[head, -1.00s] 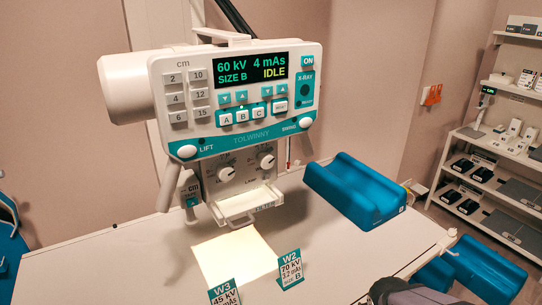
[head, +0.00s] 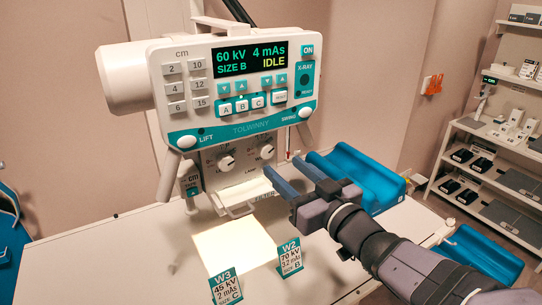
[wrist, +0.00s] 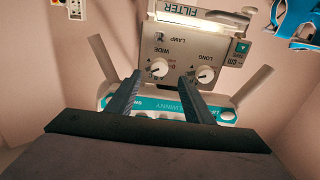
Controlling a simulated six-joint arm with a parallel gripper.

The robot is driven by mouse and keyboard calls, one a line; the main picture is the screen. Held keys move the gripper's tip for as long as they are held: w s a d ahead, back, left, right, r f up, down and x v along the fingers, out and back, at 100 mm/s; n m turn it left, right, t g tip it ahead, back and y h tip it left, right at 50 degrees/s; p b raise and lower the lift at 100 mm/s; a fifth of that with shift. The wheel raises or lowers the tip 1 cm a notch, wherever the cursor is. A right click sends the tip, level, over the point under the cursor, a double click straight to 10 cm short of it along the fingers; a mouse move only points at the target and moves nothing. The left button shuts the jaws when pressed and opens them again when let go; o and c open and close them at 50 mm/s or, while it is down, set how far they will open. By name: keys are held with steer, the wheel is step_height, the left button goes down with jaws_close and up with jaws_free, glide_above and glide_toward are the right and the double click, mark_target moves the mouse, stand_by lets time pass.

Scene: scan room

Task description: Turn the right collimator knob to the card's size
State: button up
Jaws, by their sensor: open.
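The collimator's right knob (head: 267,152) is a white dial on the grey panel under the console. It also shows in the wrist view (wrist: 160,69), which looks upside down, so it lies left there. The left knob (head: 227,163) sits beside it. My gripper (head: 280,163) is open and empty, just right of and below the right knob. In the wrist view the fingertips (wrist: 160,77) flank the right knob in the picture, apparently short of it. Two cards stand on the table: W2 (head: 290,257) reads size B, W3 (head: 226,287) size C.
The console (head: 237,85) above shows 60 kV, 4 mAs, SIZE B, IDLE. A white filter tray or handle (head: 238,208) juts out below the knobs. A lit patch (head: 235,248) lies on the table (head: 110,260). A blue cradle (head: 360,178) is behind my gripper.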

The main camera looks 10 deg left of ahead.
mark_target(268, 154)
steer(key=shift+p+x, duration=1.2)
steer(key=shift+x, duration=2.5)
steer(key=shift+f, duration=0.1)
steer(key=shift+c, duration=0.6)
steer(key=c, duration=0.9)
